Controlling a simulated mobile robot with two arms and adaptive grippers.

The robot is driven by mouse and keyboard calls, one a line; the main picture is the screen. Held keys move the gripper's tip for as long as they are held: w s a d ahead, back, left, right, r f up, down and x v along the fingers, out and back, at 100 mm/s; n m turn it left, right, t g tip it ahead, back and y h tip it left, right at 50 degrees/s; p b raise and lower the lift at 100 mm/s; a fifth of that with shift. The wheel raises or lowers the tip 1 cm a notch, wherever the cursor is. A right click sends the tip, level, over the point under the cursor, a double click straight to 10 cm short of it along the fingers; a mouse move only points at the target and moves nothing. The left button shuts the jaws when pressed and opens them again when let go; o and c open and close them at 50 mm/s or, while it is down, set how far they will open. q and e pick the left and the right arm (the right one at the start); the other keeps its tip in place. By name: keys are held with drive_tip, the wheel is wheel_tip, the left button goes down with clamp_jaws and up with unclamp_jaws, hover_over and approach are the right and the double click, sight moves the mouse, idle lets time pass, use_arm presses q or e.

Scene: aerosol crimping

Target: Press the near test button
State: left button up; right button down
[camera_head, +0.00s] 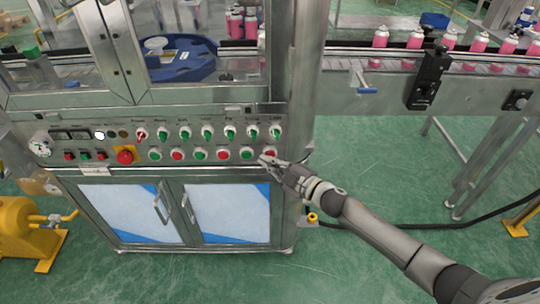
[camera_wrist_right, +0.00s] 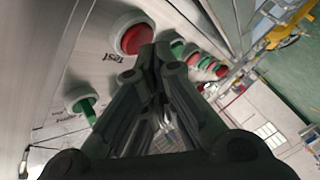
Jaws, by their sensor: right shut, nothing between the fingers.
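The control panel (camera_head: 75,147) of the machine carries a lower row of red and green buttons. My right gripper (camera_head: 268,161) is shut and empty, at the right end of that row. Its tips partly cover the last red button (camera_head: 271,153). In the right wrist view a red button (camera_wrist_right: 131,37) in a pale ring, with the word "Test" beside it, sits just beyond the closed fingertips (camera_wrist_right: 156,55). The fingers overlap its lower edge. I cannot tell whether they touch it. My left gripper is not in view.
A green selector switch (camera_head: 276,131) sits above the button row, and a red emergency knob (camera_head: 125,156) is further left. Cabinet doors (camera_head: 228,212) with handles lie below. A conveyor (camera_head: 385,90) with pink cans runs at the right. The green floor below is mostly open.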

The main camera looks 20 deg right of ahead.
drive_tip(key=shift+w+d, duration=0.1)
drive_tip(key=shift+w, duration=0.3)
idle(0.4)
drive_tip(key=shift+s, duration=0.15)
drive_tip(key=shift+s+a+p, duration=0.25)
drive_tip(key=shift+s+p, duration=0.1)
drive_tip(key=shift+s, duration=0.3)
drive_tip(key=s, duration=0.2)
drive_tip(key=s+a+p, duration=0.1)
drive_tip(key=s, duration=0.1)
drive_tip(key=shift+s+a+p, duration=0.2)
drive_tip(key=shift+s+p, duration=0.1)
drive_tip(key=shift+s, duration=0.1)
idle(0.7)
